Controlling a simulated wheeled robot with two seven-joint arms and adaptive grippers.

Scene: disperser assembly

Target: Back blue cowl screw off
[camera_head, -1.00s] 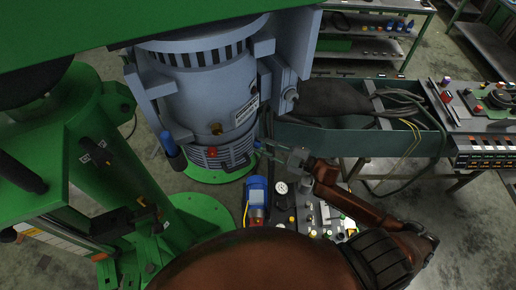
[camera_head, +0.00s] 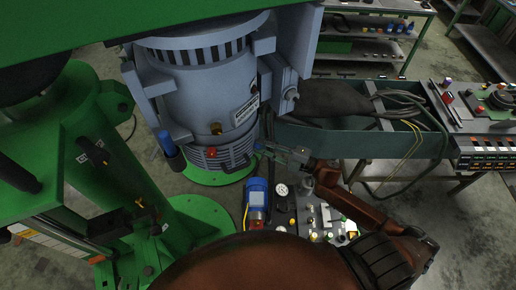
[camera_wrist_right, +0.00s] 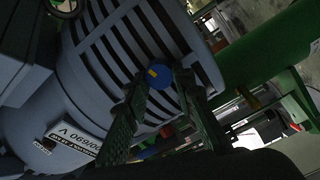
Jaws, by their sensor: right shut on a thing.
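The blue cowl screw (camera_wrist_right: 158,76) has a round blue head with a small yellow mark. In the right wrist view it sits against the slotted grey cowl (camera_wrist_right: 112,42) of the motor. My right gripper (camera_wrist_right: 160,82) is shut on the screw, with one dark green finger on each side of its head. In the head view the right gripper (camera_head: 262,148) reaches the lower right side of the grey motor (camera_head: 205,95). The screw is too small there to make out clearly. My left gripper is not in view.
Below the right gripper stand a blue pump-like unit (camera_head: 256,192) and a gauge (camera_head: 281,190). A green machine column (camera_head: 85,130) fills the left.

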